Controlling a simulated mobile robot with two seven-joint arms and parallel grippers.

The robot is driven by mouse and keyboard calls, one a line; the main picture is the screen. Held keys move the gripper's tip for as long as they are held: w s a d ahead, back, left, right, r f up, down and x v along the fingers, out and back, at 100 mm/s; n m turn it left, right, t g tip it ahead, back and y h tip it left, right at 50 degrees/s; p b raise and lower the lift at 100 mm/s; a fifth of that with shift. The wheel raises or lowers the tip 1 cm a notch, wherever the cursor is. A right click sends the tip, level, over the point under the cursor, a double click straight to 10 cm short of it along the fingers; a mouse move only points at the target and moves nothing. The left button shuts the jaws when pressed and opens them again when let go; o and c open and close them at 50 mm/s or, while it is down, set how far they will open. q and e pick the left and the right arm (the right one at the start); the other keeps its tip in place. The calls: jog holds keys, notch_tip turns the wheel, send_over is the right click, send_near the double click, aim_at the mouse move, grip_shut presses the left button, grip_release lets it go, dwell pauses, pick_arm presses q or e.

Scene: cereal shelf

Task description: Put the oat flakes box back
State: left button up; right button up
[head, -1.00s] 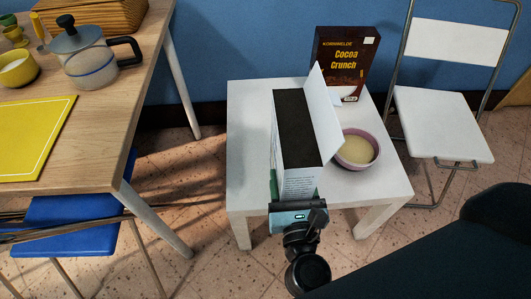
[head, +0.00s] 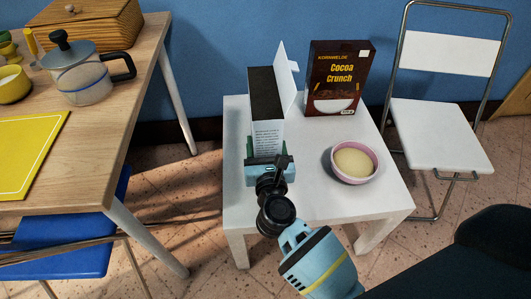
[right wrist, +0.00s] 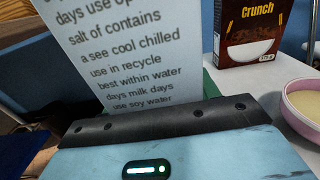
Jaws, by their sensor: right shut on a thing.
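The opened box (head: 267,137), white with printed text on its near side and a dark interior, is upright at the back left of the small white table (head: 305,195). Its flap stands up at the right. Its front is turned away, so I cannot read its name. My right gripper (head: 268,160) is shut on its near side. In the right wrist view the printed side of the box (right wrist: 120,50) rises right behind the gripper (right wrist: 160,115). The box's bottom is hidden, so I cannot tell whether it touches the table. My left gripper is not in view.
A brown Cocoa Crunch box (head: 338,75) stands upright at the back of the table, right of the held box. A pink bowl (head: 354,162) with pale contents sits nearer. A wooden table (head: 100,130) is left; a white folding chair (head: 440,135) is right. The table's front is clear.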

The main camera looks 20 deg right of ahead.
jog(key=shift+f+b, duration=0.95)
jog(key=shift+f, duration=0.9)
jog(key=shift+r, duration=0.15)
jog(key=o, duration=1.3)
jog(key=shift+f, duration=0.2)
jog(key=shift+r, duration=0.25)
jog(key=v, duration=1.2)
jog(key=shift+p, duration=0.35)
